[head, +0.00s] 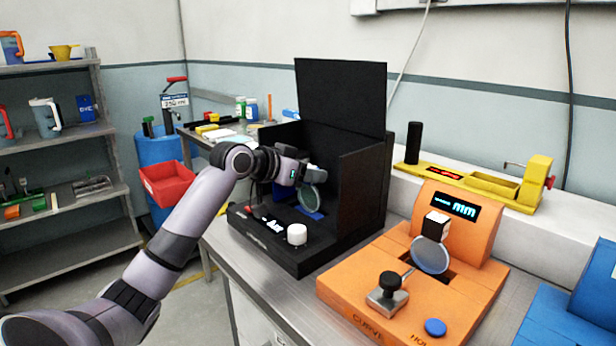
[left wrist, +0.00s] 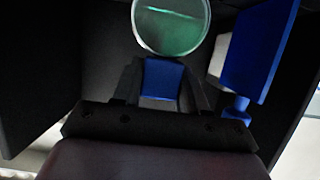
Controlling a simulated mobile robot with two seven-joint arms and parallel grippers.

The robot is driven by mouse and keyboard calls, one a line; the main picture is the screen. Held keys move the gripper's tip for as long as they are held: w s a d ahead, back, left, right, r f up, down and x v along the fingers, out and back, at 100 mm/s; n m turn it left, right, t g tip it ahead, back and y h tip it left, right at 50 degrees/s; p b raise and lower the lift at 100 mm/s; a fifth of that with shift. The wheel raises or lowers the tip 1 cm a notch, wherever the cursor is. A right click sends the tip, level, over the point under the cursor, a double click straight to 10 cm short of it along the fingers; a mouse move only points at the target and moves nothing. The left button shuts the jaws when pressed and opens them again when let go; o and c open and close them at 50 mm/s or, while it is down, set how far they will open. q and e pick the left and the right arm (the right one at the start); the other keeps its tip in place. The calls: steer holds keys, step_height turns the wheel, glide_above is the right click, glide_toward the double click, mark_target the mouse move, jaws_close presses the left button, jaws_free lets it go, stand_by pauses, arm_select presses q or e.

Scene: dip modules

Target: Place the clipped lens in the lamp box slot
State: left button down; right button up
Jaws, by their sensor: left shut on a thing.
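The lamp box (head: 362,190) is black, with tall walls and its lid raised, on the bench in the head view. My left gripper (head: 302,174) is inside its open front, above the box floor. In the left wrist view the left gripper (left wrist: 160,85) is shut on the blue clip (left wrist: 160,76) of a round, greenish, clear lens (left wrist: 170,26). My right gripper is out of view.
A blue panel (left wrist: 258,50) on a short stem stands right of the lens. A white knob (head: 297,234) is on the box front. An orange gauge (head: 462,215) with another round lens (head: 430,255) stands to the right. A yellow device (head: 480,185) sits behind it.

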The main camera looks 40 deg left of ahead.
arm_select(q)
steer(key=shift+f, duration=0.3)
steer(key=c, duration=0.6)
jaws_free()
steer(key=shift+r, duration=0.1)
steer(key=b+v, duration=0.1)
steer(key=v, duration=1.1)
